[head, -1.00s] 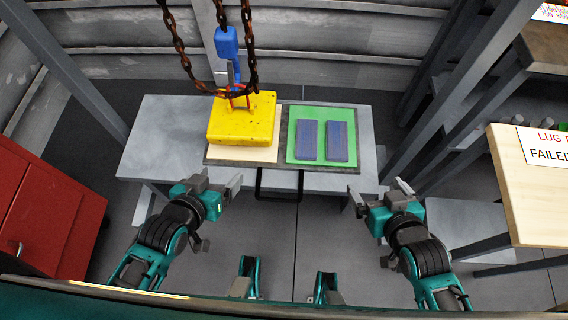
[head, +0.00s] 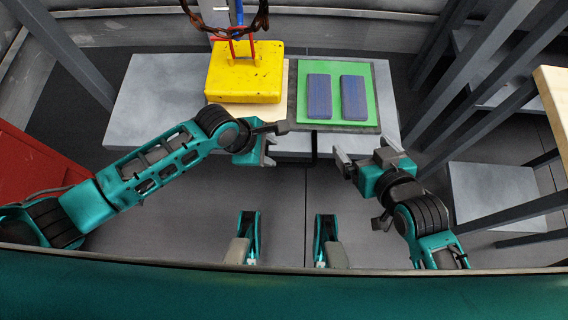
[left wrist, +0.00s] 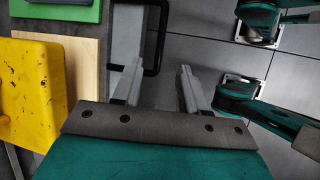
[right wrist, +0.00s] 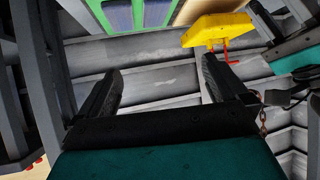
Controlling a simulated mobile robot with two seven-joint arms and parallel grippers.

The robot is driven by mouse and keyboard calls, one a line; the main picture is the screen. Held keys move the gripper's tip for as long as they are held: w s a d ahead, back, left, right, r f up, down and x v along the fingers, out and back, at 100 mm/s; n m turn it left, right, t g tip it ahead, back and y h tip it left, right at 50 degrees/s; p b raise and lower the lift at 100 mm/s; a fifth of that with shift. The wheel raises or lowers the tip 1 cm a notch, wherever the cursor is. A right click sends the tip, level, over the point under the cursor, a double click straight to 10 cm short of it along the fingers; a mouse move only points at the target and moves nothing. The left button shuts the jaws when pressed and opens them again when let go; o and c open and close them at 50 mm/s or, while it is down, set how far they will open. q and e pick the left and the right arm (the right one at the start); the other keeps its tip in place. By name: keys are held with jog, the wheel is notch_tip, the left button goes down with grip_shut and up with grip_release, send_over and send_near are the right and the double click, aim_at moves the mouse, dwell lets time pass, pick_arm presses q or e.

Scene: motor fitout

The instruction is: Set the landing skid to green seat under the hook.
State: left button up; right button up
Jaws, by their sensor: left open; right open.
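The landing skid is a dark flat plate (head: 292,112) on the grey table, with a pale wooden seat (head: 250,109) on the left and a green seat (head: 372,95) on the right. A yellow block (head: 243,80) sits on the wooden seat, with red rigging and rusty chain (head: 262,22) above it. The hook is largely cut off at the top. The skid's black handle (left wrist: 155,40) shows just beyond my left fingers in the left wrist view. My left gripper (head: 277,145) is open and empty near the handle. My right gripper (head: 362,153) is open and empty before the green seat.
Two blue-grey blocks (head: 319,96) lie on the green seat. Bare table (head: 145,105) shows left of the skid, with a narrower strip at right. Grey posts (head: 480,70) stand at right, beside a wooden-topped bench (head: 555,110). A red cabinet (head: 35,165) is at left.

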pick_arm(q)
jog(key=b, duration=0.4)
send_near(290, 164)
notch_tip(290, 164, down, 2)
jog(key=b+x, duration=0.1)
jog(key=x, duration=0.1)
jog(key=b+x, duration=0.1)
jog(key=x, duration=0.2)
jog(key=shift+w+d+r+b, duration=0.2)
jog(key=shift+d+r+b, duration=0.05)
jog(key=shift+d+b, duration=0.1)
jog(key=shift+w+d+f+b, duration=0.1)
jog(key=shift+d+f+b, duration=0.2)
jog(key=shift+f, duration=0.2)
jog(key=c, duration=0.4)
grip_shut()
pick_arm(e)
jog(key=shift+w+a+f, duration=0.1)
jog(key=shift+a+f, duration=0.1)
jog(key=shift+f, duration=0.6)
jog(key=shift+w+a+f, duration=0.1)
jog(key=shift+a+f, duration=0.15)
jog(key=shift+f, duration=0.6)
jog(key=shift+w+a+f, duration=0.1)
jog(key=shift+a+f, duration=0.1)
jog(key=shift+f, duration=0.6)
